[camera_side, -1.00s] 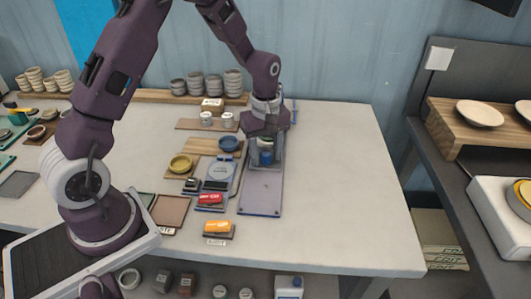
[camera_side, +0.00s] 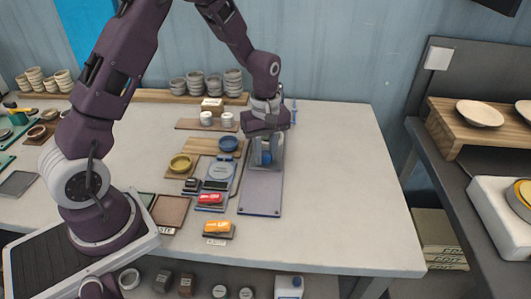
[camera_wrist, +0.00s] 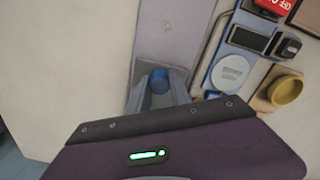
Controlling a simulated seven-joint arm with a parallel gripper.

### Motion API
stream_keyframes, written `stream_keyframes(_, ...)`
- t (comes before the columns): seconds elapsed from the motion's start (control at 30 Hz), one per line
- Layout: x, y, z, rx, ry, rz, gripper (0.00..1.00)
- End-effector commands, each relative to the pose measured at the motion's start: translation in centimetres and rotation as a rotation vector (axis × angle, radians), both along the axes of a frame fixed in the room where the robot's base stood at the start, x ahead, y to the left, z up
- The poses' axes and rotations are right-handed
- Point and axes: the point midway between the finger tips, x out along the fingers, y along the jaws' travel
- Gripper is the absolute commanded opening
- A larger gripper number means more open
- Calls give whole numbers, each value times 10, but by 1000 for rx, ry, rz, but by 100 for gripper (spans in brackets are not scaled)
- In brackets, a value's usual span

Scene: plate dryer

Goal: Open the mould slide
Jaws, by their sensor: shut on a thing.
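The mould slide looks like a long lilac-grey plate (camera_side: 262,192) with small bolts near its corners, lying lengthwise on the table. A blue round knob (camera_side: 267,157) stands at its far end. My gripper (camera_side: 266,154) points down over that end, its grey fingers on either side of the knob, shut on it. In the wrist view, the blue knob (camera_wrist: 158,80) sits between the fingers, and the bare plate (camera_wrist: 172,30) runs away upward. The purple gripper body hides what lies behind the knob.
Left of the plate stand a blue-grey panel with a white disc (camera_side: 221,170), a red switch (camera_side: 211,199) and an orange block (camera_side: 217,226). The table (camera_side: 340,190) is clear to the right.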

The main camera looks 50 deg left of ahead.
Motion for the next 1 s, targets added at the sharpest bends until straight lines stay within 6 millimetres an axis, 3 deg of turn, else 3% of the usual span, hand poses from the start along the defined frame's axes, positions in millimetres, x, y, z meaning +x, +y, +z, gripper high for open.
stream_keyframes(0.77, -1, -2, 1, -1, -2, -1, 0)
stream_keyframes(0.87, -10, -12, 1, -1, -1, -5, 0)
stream_keyframes(1.0, -37, -40, 1, -1, -1, -6, 0)
